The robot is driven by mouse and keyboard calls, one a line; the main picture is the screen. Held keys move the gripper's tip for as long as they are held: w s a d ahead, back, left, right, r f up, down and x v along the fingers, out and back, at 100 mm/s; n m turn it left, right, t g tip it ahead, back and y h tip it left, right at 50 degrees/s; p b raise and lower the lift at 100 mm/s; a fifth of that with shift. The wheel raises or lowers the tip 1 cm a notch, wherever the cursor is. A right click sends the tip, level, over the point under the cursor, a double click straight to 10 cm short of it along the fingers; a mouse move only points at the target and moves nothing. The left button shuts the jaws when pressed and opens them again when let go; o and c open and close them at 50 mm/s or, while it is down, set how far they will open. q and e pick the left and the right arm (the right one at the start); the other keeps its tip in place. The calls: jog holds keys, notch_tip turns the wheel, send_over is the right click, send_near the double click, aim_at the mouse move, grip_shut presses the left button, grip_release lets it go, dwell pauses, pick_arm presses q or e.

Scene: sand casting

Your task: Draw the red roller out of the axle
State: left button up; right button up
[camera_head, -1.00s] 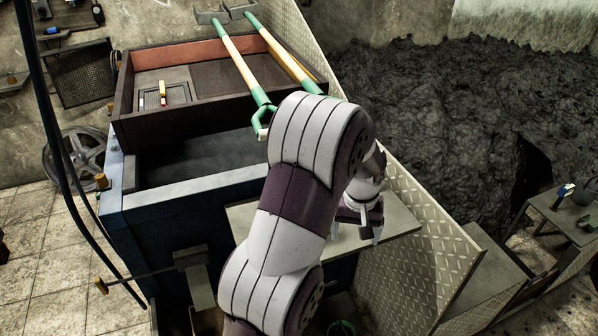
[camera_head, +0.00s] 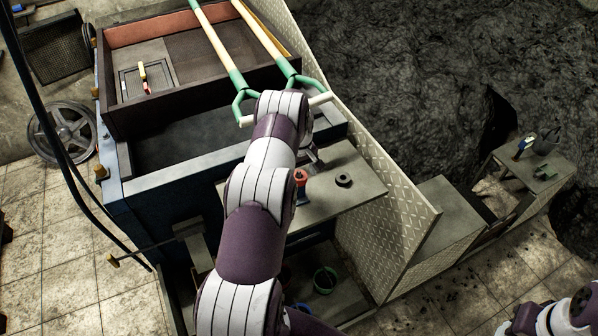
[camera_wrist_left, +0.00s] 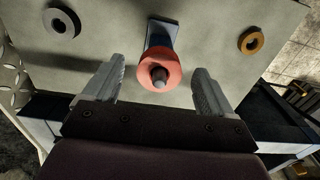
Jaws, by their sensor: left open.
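The red roller (camera_wrist_left: 153,66) sits around the axle (camera_wrist_left: 160,77), whose grey end pokes out of its centre, in the left wrist view. A flat metal piece shows behind the roller. My left gripper (camera_wrist_left: 160,84) is open, with one finger to each side of the roller and apart from it. In the head view the red roller (camera_head: 301,178) stands on the pale shelf, and my left gripper (camera_head: 313,156) is just behind it, partly hidden by my arm. Part of my right arm shows at the lower right corner; its gripper is out of view.
A dark ring (camera_head: 343,180) lies on the shelf (camera_head: 346,207) right of the roller. A brass ring (camera_wrist_left: 251,41) shows in the wrist view. A tread-plate panel (camera_head: 385,215) borders the shelf. Two green-handled tools (camera_head: 222,47) lie across the wooden box behind.

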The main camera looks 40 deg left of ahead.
pick_arm(q)
jog(key=shift+f, duration=0.6)
jog(key=c, duration=1.1)
jog(key=shift+c, duration=0.2)
jog(key=shift+r, duration=0.1)
jog(key=shift+w+r+b, duration=0.1)
jog(key=shift+r+b, duration=0.4)
jog(key=shift+b, duration=0.05)
notch_tip(320, 180, up, 3)
jog(key=shift+w+f+b, duration=0.1)
jog(key=shift+b, duration=0.9)
jog(key=w+d+r+p, duration=0.5)
jog(key=w+d+r, duration=0.1)
jog(key=d+r, duration=0.3)
jog(key=shift+w+d+r, duration=0.2)
jog(key=shift+d+r, duration=0.05)
jog(key=shift+r, duration=0.35)
